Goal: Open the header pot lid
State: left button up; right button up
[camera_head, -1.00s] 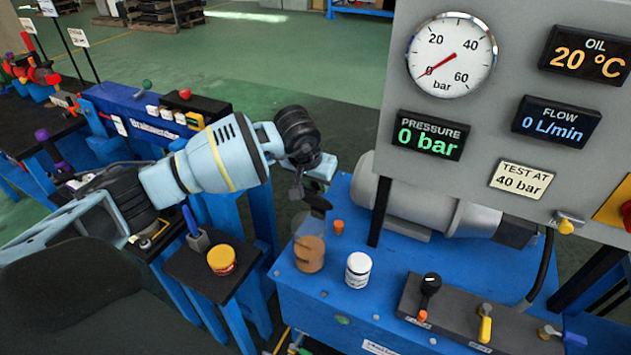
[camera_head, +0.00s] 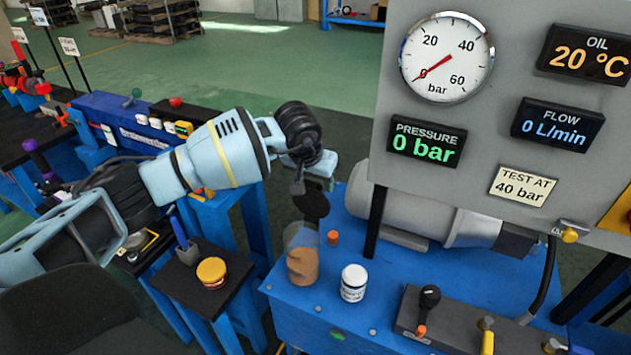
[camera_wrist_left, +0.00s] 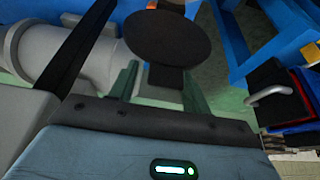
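The header pot (camera_head: 303,260) is a clear cylinder with brown liquid, upright on the blue bench. Its dark round lid (camera_head: 311,205) stands tilted up steeply above the pot's rim, so the mouth appears uncovered. In the left wrist view the lid (camera_wrist_left: 167,38) is a black disc just past the fingertips, with a dark tab between them. My left gripper (camera_head: 298,180) is above the pot, beside the lid. Its fingers (camera_wrist_left: 160,85) look apart, with a gap visible at the tab's left side. The contact on the other side is unclear. My right gripper is not in view.
A white jar (camera_head: 354,283) stands right of the pot, and a small orange cap (camera_head: 333,238) behind it. A grey motor (camera_head: 415,208) and gauge panel (camera_head: 480,130) rise to the right. A yellow-lidded tub (camera_head: 212,272) sits on a black side stand. Valve levers (camera_head: 430,298) are at front right.

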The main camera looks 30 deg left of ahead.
pick_arm(q)
jog(key=shift+s, duration=0.15)
jog(key=v, duration=0.7)
jog(key=shift+s+r, duration=0.1)
jog(key=shift+r, duration=0.3)
